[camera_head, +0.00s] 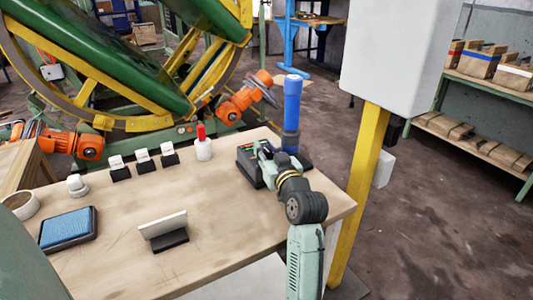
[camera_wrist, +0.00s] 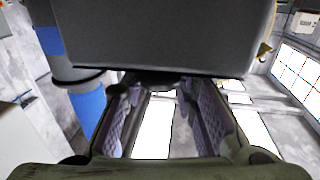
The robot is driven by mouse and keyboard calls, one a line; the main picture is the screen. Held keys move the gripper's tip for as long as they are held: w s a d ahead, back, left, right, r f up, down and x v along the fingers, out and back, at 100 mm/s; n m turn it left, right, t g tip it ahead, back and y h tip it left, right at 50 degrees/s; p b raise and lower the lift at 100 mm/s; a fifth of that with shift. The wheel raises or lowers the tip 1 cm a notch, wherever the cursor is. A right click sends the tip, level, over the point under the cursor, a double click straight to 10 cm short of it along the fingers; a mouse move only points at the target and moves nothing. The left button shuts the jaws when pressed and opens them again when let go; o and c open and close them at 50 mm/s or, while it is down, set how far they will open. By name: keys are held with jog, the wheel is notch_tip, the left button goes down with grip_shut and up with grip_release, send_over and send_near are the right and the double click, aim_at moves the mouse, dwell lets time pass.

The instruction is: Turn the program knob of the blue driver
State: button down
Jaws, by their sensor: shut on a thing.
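The blue driver (camera_head: 292,100) stands upright at the right back of the workbench, its lower part dark, beside a dark boxy base. In the wrist view its blue body (camera_wrist: 88,106) shows at the left. My gripper (camera_head: 262,150) is in front of it, near the base. In the wrist view a large grey block (camera_wrist: 165,35) fills the top. A small dark knob (camera_wrist: 157,82) sits under its lower edge, between the purple-padded fingertips of my gripper (camera_wrist: 158,92). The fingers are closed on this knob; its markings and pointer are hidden.
The wooden workbench (camera_head: 110,255) carries a blue pad (camera_head: 68,229), a tape roll (camera_head: 20,204), a small sign (camera_head: 163,226), several card holders and a red-topped white holder (camera_head: 203,148). A yellow post (camera_head: 358,190) with a white cabinet stands close to my arm's right.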

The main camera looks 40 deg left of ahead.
jog(key=n+g+y+b, duration=0.1)
jog(key=n+g+b, duration=0.1)
jog(key=g+b, duration=0.1)
jog(key=shift+w+f+n+g+y, duration=0.1)
jog(key=shift+f+n+g+y, duration=0.1)
jog(key=shift+n+g+y, duration=0.15)
jog(key=shift+r+n+g+y+b, duration=0.15)
jog(key=shift+n+g+y+b, duration=0.1)
jog(key=shift+n+g+b, duration=0.6)
jog(key=shift+g, duration=0.3)
jog(key=c, duration=1.4)
grip_release()
jog(key=shift+o, duration=0.2)
jog(key=d, duration=0.4)
jog(key=s+d, duration=0.1)
jog(key=d, duration=0.3)
jog(key=s+d, duration=0.1)
jog(key=d, duration=0.2)
jog(key=shift+s+d, duration=0.15)
jog(key=shift+d, duration=0.25)
